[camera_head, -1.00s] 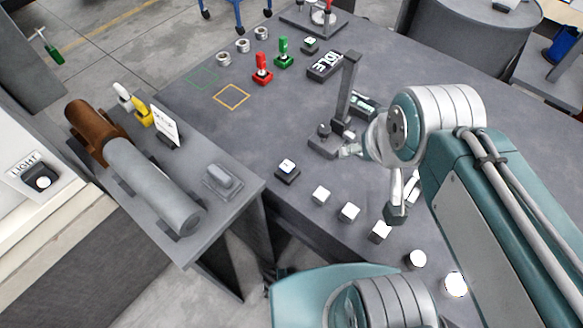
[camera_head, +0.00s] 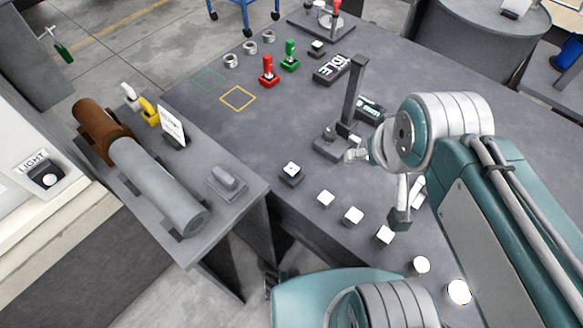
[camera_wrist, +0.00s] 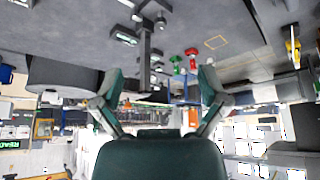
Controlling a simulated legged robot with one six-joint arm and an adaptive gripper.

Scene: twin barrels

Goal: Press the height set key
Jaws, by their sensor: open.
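A small black key with a white top (camera_head: 291,169) stands near the front left edge of the grey table (camera_head: 235,135). A second such key (camera_head: 318,46) is far back; I cannot read which is the height set key. A dark post on a base (camera_head: 353,95) stands mid-table, with a small display reading in mm (camera_head: 369,108) beside it. My gripper (camera_head: 378,186) is at the post's front right, above the table, apart from the front key. In the wrist view my gripper (camera_wrist: 162,88) has its fingers spread with nothing between them; the post (camera_wrist: 145,45) appears inverted.
A row of white-topped blocks (camera_head: 353,215) runs along the front edge. Red (camera_head: 268,72) and green (camera_head: 291,57) handles and an IDLE sign (camera_head: 331,69) stand behind. A side bench with a grey cylinder (camera_head: 155,183) is left. Table between key and outlined squares is clear.

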